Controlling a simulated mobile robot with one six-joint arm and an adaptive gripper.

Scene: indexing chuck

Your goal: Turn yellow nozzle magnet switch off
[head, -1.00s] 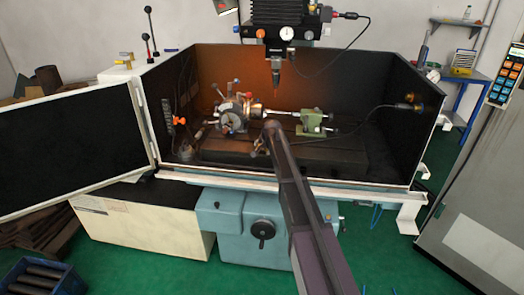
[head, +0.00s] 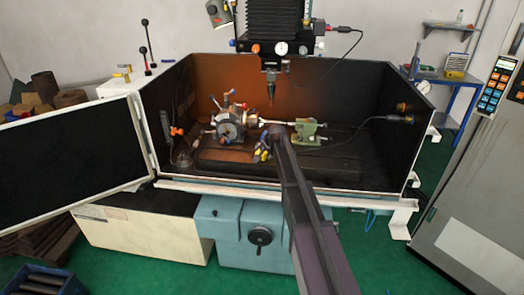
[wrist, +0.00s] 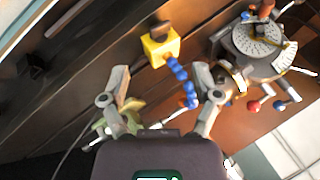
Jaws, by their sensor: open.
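The yellow nozzle magnet block (wrist: 160,47) shows in the wrist view, with a dark brown knob (wrist: 160,28) on its far side. A blue segmented hose (wrist: 180,78) runs from it toward my gripper. My gripper (wrist: 160,75) is open, with its two fingers apart and the hose passing between them in the picture. The block lies beyond the fingertips, and nothing is held. In the head view, my gripper (head: 266,146) is low inside the enclosure and small; yellow and blue bits show beside it. The switch position cannot be told.
The indexing chuck (head: 228,131) stands left of my arm, with its round dial (wrist: 258,40) close by in the wrist view. A green tailstock (head: 307,131) stands to the right. The spindle nose (head: 271,88) hangs above.

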